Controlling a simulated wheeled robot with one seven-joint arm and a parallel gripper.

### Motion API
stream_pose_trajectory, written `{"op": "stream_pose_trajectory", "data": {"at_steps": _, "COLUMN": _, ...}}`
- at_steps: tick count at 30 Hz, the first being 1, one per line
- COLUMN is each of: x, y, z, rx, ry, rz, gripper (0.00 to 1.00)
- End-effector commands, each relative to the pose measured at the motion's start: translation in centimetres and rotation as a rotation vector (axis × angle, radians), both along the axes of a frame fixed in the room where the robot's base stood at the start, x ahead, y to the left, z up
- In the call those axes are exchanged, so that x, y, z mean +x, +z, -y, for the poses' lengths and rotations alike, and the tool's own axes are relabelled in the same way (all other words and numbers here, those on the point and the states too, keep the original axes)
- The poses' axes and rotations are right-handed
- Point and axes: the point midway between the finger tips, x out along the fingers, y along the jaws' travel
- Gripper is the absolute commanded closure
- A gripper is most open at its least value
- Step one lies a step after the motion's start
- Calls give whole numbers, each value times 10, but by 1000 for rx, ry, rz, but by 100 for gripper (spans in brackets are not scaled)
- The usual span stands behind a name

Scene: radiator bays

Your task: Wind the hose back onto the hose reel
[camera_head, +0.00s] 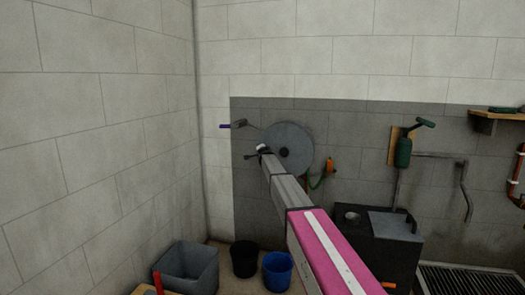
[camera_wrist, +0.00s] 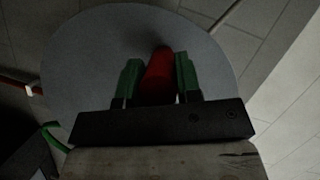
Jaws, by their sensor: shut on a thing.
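The hose reel shows its round grey side disc (camera_head: 292,143) on the far wall. It fills much of the wrist view (camera_wrist: 80,65). My gripper (camera_head: 262,152) reaches the left part of the disc in the head view, where its jaws are too small to read. In the wrist view my gripper's green fingers (camera_wrist: 157,78) are closed on both sides of a red handle (camera_wrist: 160,70) that stands in front of the disc. A green hose (camera_head: 318,182) hangs by an orange nozzle (camera_head: 328,166) right of the reel. The hose on the reel is hidden.
A grey tub (camera_head: 187,268), a black bucket (camera_head: 244,258) and a blue bucket (camera_head: 277,270) stand on the floor below. A dark cabinet (camera_head: 375,245) stands right of my arm. A green tool (camera_head: 404,150) hangs on the wall, near a bent grey pipe (camera_head: 464,185).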

Motion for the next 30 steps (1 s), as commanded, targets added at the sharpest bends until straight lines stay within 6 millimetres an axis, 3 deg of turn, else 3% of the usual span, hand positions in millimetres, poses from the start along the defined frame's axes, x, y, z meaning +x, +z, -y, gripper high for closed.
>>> {"op": "stream_pose_trajectory", "data": {"at_steps": 17, "x": 0, "y": -5, "z": -1, "rx": -35, "ry": 1, "rz": -13, "gripper": 100}}
{"op": "stream_pose_trajectory", "data": {"at_steps": 18, "x": 0, "y": -5, "z": -1, "rx": -35, "ry": 1, "rz": -12, "gripper": 65}}
{"op": "stream_pose_trajectory", "data": {"at_steps": 20, "x": 0, "y": -5, "z": -1, "rx": -34, "ry": 1, "rz": -12, "gripper": 45}}
{"op": "stream_pose_trajectory", "data": {"at_steps": 30, "x": -2, "y": -4, "z": -1, "rx": -34, "ry": 0, "rz": -12, "gripper": 43}}
